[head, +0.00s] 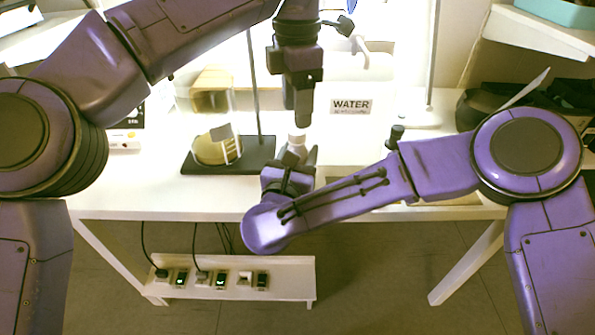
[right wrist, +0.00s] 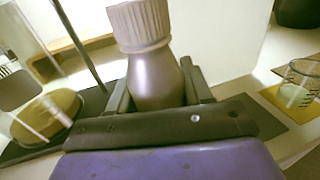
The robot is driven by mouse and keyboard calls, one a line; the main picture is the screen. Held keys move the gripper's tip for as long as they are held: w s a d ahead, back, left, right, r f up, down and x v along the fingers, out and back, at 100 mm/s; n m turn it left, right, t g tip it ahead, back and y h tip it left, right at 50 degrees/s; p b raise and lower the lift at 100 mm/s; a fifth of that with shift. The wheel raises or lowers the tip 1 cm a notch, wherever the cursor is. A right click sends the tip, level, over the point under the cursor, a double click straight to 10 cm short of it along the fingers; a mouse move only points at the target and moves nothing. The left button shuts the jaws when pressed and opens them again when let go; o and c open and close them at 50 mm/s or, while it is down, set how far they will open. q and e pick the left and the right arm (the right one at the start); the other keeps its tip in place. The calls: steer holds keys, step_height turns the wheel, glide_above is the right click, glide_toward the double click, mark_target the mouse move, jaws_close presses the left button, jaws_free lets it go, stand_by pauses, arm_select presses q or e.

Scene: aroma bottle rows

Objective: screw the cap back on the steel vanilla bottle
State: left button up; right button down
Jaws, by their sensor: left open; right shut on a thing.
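The steel bottle (right wrist: 155,80) is a plain metallic grey bottle, with a pale ribbed cap (right wrist: 140,22) sitting on its neck. I cannot tell whether the cap is screwed tight. My right gripper (right wrist: 158,92) is shut on the bottle's body and holds it near upright, slightly tilted in the wrist view. In the head view the bottle (head: 297,149) is small and partly hidden by my right gripper, with the cap (head: 297,137) on top. My left gripper (head: 302,116) is open and points down just above the cap. No label is readable.
A black stand base (head: 258,158) with a rod and a yellowish round piece (head: 217,148) stands left of the bottle. A WATER sign (head: 350,105) stands behind. A dark-capped bottle (head: 396,133) is to the right. A glass beaker (right wrist: 298,84) sits on a yellow mat.

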arm_select(q)
steer(key=shift+r+t+y, duration=0.3)
steer(key=shift+r, duration=0.1)
steer(key=shift+a+r+n, duration=0.1)
steer(key=shift+r+n, duration=0.25)
steer(key=shift+n, duration=0.75)
steer(key=n, duration=0.3)
steer(key=shift+w+r+n, duration=0.1)
steer(key=shift+r+n, duration=0.2)
steer(key=shift+r, duration=0.1)
steer(key=n, duration=0.3)
steer(key=shift+a+r, duration=0.1)
steer(key=shift+r, duration=0.15)
steer(key=n, duration=0.6)
steer(key=shift+r, duration=0.25)
steer(key=n, duration=0.4)
steer(key=shift+d, duration=0.2)
